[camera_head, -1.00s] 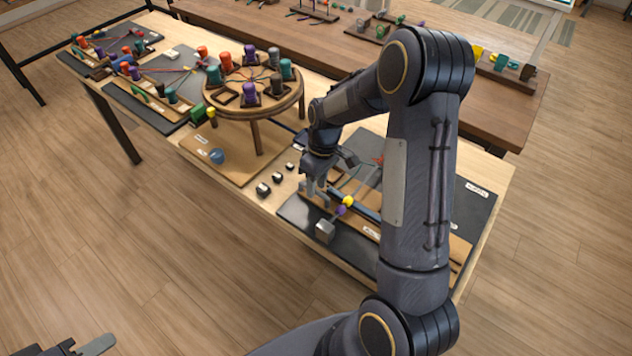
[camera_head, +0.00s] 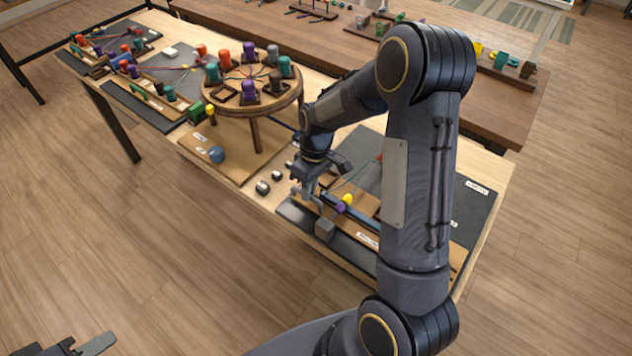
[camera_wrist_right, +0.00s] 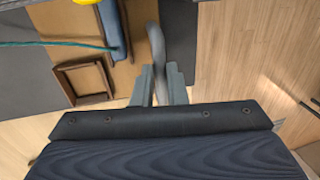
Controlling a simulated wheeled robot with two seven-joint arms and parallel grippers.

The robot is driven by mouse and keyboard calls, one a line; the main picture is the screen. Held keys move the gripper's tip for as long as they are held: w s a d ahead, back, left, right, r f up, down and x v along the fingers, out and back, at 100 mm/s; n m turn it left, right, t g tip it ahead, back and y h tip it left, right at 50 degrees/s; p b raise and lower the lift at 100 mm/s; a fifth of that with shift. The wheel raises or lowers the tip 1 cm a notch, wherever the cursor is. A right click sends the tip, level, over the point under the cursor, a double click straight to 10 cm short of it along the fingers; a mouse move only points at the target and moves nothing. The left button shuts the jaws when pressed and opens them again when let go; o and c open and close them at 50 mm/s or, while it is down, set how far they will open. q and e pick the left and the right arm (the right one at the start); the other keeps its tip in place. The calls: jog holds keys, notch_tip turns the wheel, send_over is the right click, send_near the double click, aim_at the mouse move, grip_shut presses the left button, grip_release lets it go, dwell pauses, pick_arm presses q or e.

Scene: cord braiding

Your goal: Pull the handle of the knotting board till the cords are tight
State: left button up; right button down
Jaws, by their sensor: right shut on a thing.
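The knotting board (camera_head: 362,232) lies on the dark mat on the table, partly hidden behind my right arm. My right gripper (camera_head: 303,196) is at the board's left end, low over it. In the right wrist view its fingers (camera_wrist_right: 159,88) are closed on a grey rounded handle (camera_wrist_right: 156,45). A teal cord (camera_wrist_right: 50,43) runs straight to a blue bar (camera_wrist_right: 112,28) beside the handle. In the head view a yellow bead (camera_head: 348,198) and a purple bead (camera_head: 340,208) sit by the bar. My left gripper (camera_head: 90,346) shows only partly, at the bottom left.
A grey block (camera_head: 325,230) stands at the board's front edge. A round braiding stand (camera_head: 256,106) with several coloured bobbins is to the left. Other boards (camera_head: 125,110) fill the table's far left.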

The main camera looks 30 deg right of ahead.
jog(key=shift+s+a, duration=0.2)
jog(key=shift+a, duration=0.3)
jog(key=shift+s+a, duration=0.2)
jog(key=shift+a, duration=0.3)
jog(key=c, duration=1.5)
grip_release()
jog(key=shift+a, duration=0.1)
jog(key=shift+o, duration=0.2)
jog(key=shift+r, duration=0.15)
jog(key=r, duration=0.2)
jog(key=d+r, duration=0.1)
jog(key=r, duration=0.3)
jog(key=shift+w+d+r+b, duration=0.2)
jog(key=shift+w+r+b, duration=0.1)
jog(key=shift+r+b, duration=0.1)
jog(key=shift+r, duration=0.3)
